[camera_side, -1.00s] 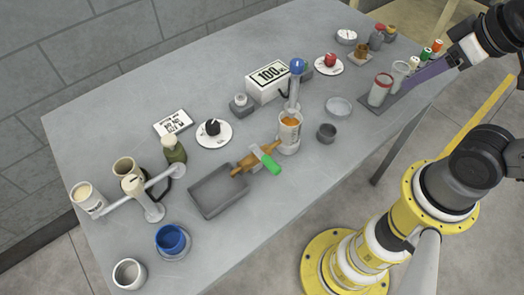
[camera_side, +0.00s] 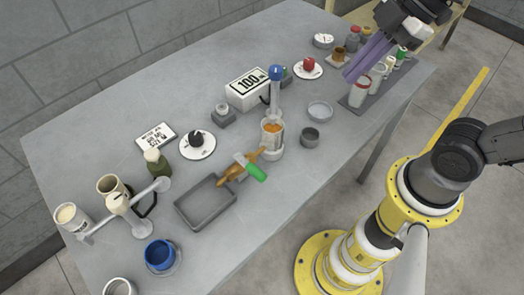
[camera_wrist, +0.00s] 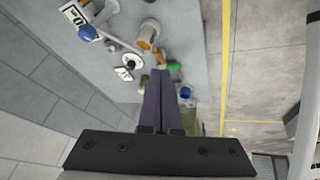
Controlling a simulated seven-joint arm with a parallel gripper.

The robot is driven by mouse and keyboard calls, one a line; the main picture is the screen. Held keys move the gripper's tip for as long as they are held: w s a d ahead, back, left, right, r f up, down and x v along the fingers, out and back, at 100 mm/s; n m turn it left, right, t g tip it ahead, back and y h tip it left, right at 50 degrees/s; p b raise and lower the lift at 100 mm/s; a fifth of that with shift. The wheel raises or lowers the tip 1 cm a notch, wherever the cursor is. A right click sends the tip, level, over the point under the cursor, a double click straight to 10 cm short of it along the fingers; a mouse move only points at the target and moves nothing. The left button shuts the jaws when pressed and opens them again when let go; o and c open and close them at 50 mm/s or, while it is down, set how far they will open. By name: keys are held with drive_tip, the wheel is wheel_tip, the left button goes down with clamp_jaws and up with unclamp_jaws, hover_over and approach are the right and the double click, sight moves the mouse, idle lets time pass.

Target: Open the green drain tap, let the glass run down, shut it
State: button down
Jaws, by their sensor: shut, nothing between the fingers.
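The green drain tap handle (camera_side: 252,168) sticks out at an angle from a brass-coloured spout (camera_side: 232,174) at the foot of the glass. It also shows in the wrist view (camera_wrist: 174,66). The glass (camera_side: 272,132) holds orange liquid and stands upright on a pale base; the wrist view shows it too (camera_wrist: 148,36). A grey open tray (camera_side: 184,208) lies below and left of the spout. My gripper (camera_side: 350,78) has long purple fingers, shut and empty. It hangs above the table's right part, up and right of the tap, apart from it.
A blue-knobbed post (camera_side: 276,73) rises behind the glass, near a white "100" display (camera_side: 247,83). Small cups stand on a dark rack (camera_side: 352,104) below my gripper. A grey cup (camera_side: 310,138) and shallow dish (camera_side: 320,110) sit right of the glass. A blue cup (camera_side: 160,254) stands front left.

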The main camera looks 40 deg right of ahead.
sight(249, 166)
drive_tip(key=w+a+f+n+g+y, duration=0.3)
drive_tip(key=w+a+f+n, duration=0.1)
drive_tip(key=w+a, duration=0.3)
drive_tip(key=shift+a+f+n+g, duration=0.2)
drive_tip(key=shift+f+n+g, duration=0.2)
drive_tip(key=shift+f, duration=0.45)
drive_tip(key=shift+w, duration=0.1)
drive_tip(key=x, duration=1.4)
